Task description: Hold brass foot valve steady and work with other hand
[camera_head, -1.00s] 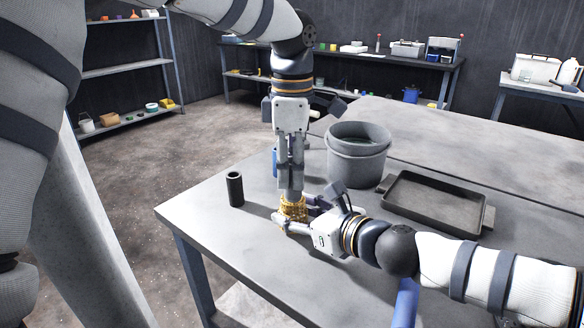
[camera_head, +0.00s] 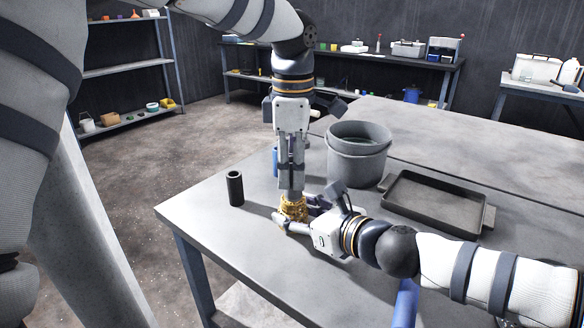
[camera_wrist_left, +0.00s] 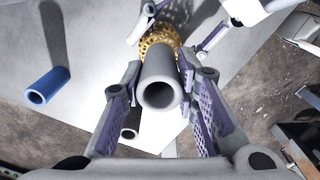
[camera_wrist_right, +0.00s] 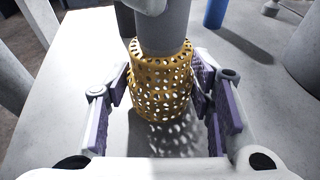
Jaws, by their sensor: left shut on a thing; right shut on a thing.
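The brass foot valve (camera_head: 293,208) is a gold perforated strainer low over the grey table. My right gripper (camera_head: 292,220) is shut on it, with one finger on each side in the right wrist view (camera_wrist_right: 160,88). A grey pipe (camera_wrist_left: 158,88) stands upright, its lower end at the top of the valve. I cannot tell how far it goes in. My left gripper (camera_head: 291,180) points down and is shut on the pipe; its fingers flank the pipe in the left wrist view (camera_wrist_left: 162,110). The pipe also shows above the valve in the right wrist view (camera_wrist_right: 165,38).
A black tube (camera_head: 235,188) stands left of the valve. A blue tube (camera_wrist_left: 48,86) stands behind my left gripper. A grey bucket (camera_head: 357,165) and a dark tray (camera_head: 487,212) are to the right. The table's front-left corner is clear.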

